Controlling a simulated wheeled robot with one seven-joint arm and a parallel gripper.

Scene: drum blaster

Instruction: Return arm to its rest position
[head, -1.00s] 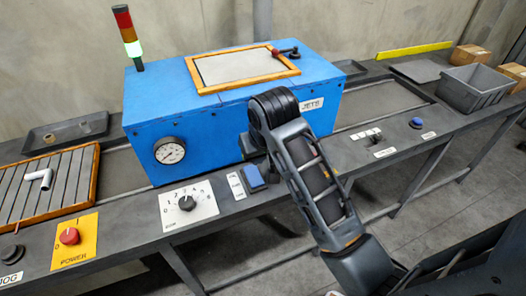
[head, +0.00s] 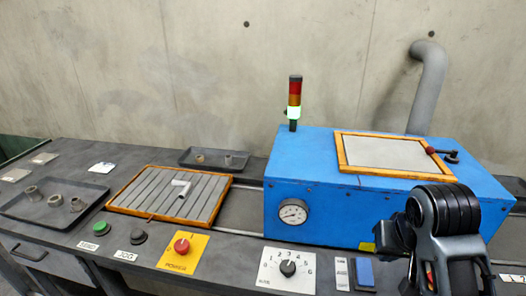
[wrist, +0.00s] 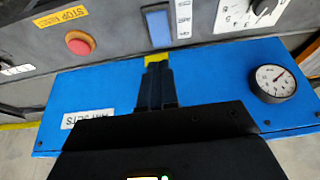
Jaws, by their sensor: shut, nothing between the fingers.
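My arm (head: 447,235) shows at the lower right of the head view, folded in front of the blue blaster box (head: 330,212). In the wrist view my gripper (wrist: 155,75) is shut, its dark fingers together and empty. The fingertips appear over the box front's edge, near a small yellow patch (wrist: 157,58). I cannot tell whether they touch it. The blue box also fills the middle of the wrist view (wrist: 215,80), with its gauge (wrist: 272,82) at the right.
A slatted wooden-framed tray (head: 130,203) holds a white pipe piece (head: 181,188). A dark tray (head: 40,212) with fittings lies at the far left. The bench front carries a red power knob (head: 181,246) and a numbered dial (head: 288,267).

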